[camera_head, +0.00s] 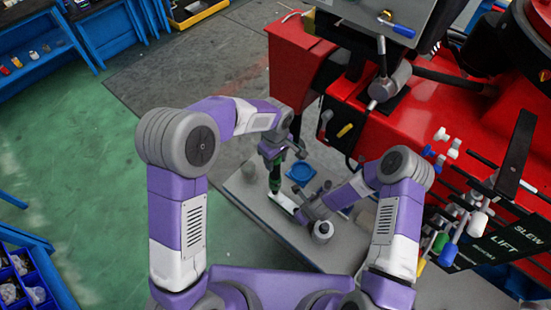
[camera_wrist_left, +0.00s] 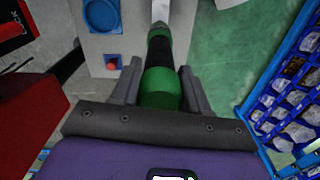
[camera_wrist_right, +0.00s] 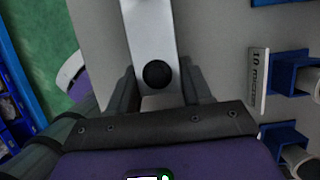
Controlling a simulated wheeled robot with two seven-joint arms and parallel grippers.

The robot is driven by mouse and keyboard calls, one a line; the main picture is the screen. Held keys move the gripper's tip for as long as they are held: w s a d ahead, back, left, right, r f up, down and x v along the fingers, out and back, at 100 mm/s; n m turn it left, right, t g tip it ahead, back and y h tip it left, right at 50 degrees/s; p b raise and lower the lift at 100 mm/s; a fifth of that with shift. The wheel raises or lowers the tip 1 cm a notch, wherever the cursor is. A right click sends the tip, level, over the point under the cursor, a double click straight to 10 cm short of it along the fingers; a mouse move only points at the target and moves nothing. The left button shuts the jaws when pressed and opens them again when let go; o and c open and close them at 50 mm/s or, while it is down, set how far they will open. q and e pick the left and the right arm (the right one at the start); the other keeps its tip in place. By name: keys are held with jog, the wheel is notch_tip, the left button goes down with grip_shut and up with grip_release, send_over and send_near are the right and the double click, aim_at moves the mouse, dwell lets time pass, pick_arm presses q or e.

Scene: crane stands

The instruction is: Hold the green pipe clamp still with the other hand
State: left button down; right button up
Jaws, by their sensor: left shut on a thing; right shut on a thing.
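The green pipe clamp (camera_head: 275,177) stands out as a green and black handle over the grey bench, with a silver flat bar (camera_head: 284,203) at its lower end. My left gripper (camera_head: 273,151) is shut on the green part; the left wrist view shows this green part (camera_wrist_left: 160,88) between the fingers, with black and silver beyond. My right gripper (camera_head: 306,211) is shut on the silver bar; the right wrist view shows the bar (camera_wrist_right: 148,35) with a dark round spot between the fingers. I cannot tell how the bar and handle join.
A grey bench (camera_head: 248,186) lies under both grippers, with a round blue dish (camera_head: 301,172) close by. A red machine (camera_head: 410,120) with levers fills the right. Blue holders (camera_wrist_right: 287,75) line the bench. Green floor (camera_head: 75,150) is open at left.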

pick_arm(q)
jog(key=shift+f, duration=1.05)
dwell(3.1)
jog(key=shift+r, duration=0.1)
jog(key=shift+r, duration=2.5)
pick_arm(e)
jog(key=o, duration=1.3)
jog(key=shift+r, duration=0.1)
jog(key=shift+v, duration=5.95)
